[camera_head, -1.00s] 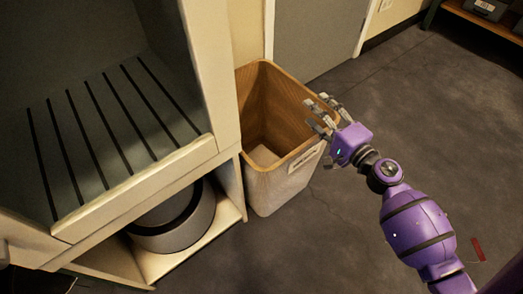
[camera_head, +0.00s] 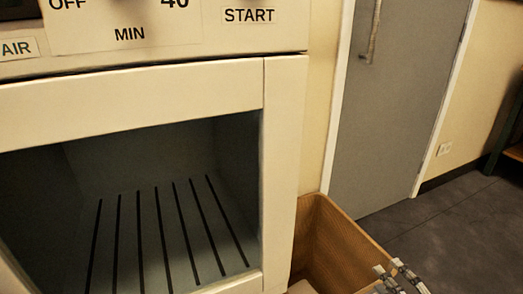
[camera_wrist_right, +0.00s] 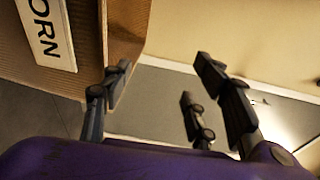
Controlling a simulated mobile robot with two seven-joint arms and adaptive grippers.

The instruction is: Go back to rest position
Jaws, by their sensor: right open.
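My right gripper (camera_head: 398,278) shows at the bottom edge of the head view, at the right rim of a wooden bin (camera_head: 340,238). Only its finger ends are in that view. In the right wrist view its dark fingers (camera_wrist_right: 165,92) are spread apart with nothing between them. I cannot tell whether a finger touches the bin. My left gripper is in neither view.
A cream cabinet (camera_head: 284,150) with an open, slatted compartment (camera_head: 150,235) fills the left. Its upper panel carries "START" and "MIN" markings. A grey door (camera_head: 385,110) stands behind the bin. Dark floor (camera_head: 455,225) lies clear at the right, with a shelf (camera_head: 512,150) at the far right edge.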

